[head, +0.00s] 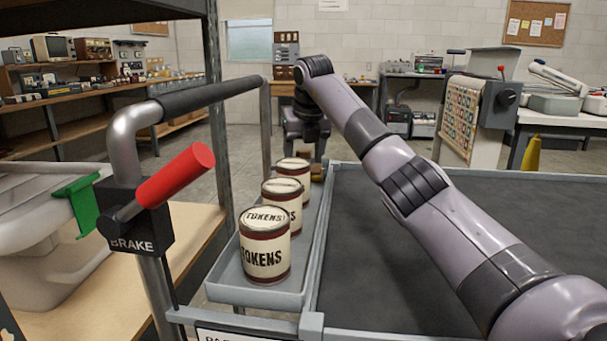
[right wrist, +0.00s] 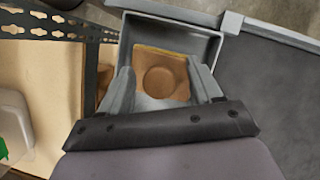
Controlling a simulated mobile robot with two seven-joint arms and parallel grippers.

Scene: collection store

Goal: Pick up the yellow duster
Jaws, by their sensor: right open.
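In the right wrist view, a flat, squarish orange-brown piece with a yellowish far edge (right wrist: 165,55) lies in the grey tray (right wrist: 213,45). It has a round mark in its middle and looks like the yellow duster, though its colour is dull. My right gripper (right wrist: 163,84) is open above it, with one finger on each side. I cannot tell whether the fingers touch it. My left gripper is not in view.
Three tins marked TOKENS (head: 265,246) stand in a row in the tray. A red brake lever (head: 175,174) and handle rise at the left, near a metal rack post (head: 217,110). The dark cart top (head: 380,270) on the right is bare apart from my arm above it.

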